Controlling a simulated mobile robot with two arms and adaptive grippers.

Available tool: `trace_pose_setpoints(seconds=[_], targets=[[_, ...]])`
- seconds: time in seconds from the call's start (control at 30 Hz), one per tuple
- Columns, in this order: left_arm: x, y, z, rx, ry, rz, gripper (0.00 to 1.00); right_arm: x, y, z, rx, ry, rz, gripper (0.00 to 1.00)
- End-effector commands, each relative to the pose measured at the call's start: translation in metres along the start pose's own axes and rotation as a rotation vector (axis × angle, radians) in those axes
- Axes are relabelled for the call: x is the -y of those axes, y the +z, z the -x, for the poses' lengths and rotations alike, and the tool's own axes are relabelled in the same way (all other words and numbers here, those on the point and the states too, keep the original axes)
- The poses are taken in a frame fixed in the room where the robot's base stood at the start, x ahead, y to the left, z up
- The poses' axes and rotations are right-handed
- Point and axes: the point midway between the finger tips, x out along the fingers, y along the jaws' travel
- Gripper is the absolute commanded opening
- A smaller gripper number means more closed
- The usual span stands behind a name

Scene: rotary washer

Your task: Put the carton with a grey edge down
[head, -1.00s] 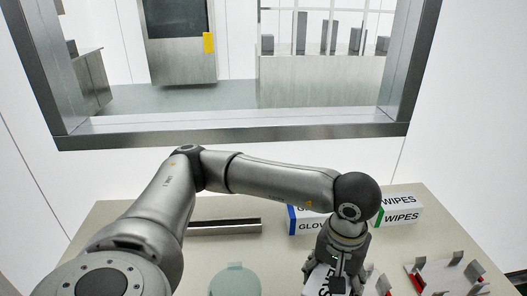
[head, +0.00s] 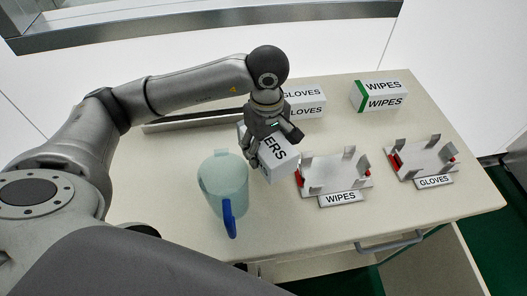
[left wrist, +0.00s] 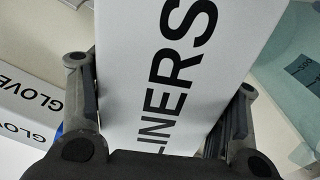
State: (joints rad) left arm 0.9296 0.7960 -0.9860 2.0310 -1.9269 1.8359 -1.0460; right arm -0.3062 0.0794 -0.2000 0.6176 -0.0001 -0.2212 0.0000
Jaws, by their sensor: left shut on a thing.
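My left gripper (head: 272,147) is shut on a white carton (head: 279,165) lettered LINERS, with a finger on each side of it. The carton is tilted, just right of the pale green jug and left of the holders. Whether it touches the table cannot be told. The lettered face of this carton (left wrist: 165,60) fills the middle of the left wrist view, between the fingers of my left gripper (left wrist: 160,108). Its grey edge is not clear in either view. My right gripper is not in view.
A pale green jug (head: 222,180) with a blue handle stands close by. A GLOVES carton (head: 305,102) and a green-edged WIPES carton (head: 380,95) stand behind. Metal holders labelled WIPES (head: 335,175) and GLOVES (head: 422,160) are to the right. Bare tabletop (head: 160,180) lies left of the jug.

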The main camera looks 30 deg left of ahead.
Motion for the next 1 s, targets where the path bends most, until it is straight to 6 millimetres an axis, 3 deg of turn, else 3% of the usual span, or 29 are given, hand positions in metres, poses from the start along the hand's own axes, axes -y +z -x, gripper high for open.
trace_pose_setpoints(seconds=[0.4,0.8,0.83,1.0], targets=[[0.0,0.0,-0.045,0.001,0.001,0.0,0.34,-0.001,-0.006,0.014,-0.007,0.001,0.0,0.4],[-0.001,0.0,-0.051,-0.001,0.003,-0.001,0.34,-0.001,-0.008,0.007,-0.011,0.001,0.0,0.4],[0.0,0.0,-0.051,-0.001,0.002,-0.001,0.68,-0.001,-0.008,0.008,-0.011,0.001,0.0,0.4],[0.0,0.0,-0.05,-0.001,0.001,-0.001,0.88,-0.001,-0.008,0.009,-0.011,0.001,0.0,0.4]])
